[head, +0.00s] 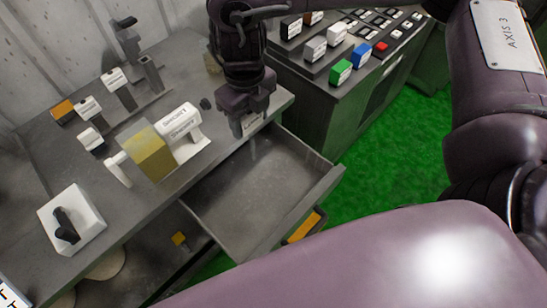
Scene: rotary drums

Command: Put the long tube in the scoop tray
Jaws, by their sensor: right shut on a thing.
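My right gripper (248,124) points down at the right end of the grey bench, close above the open grey tray-like drawer (300,213). It is shut on a pale piece (252,121). The fingers hide most of this piece, so I cannot tell whether it is the long tube. A white tube marked SHORT (180,118) lies on the bench beside a yellow block (149,154). I cannot tell which thing is the scoop tray. My left gripper is not in view.
A white box with a black knob (88,212) stands at the bench's left. Several small blocks and posts stand along the back. The drawer's visible floor is bare.

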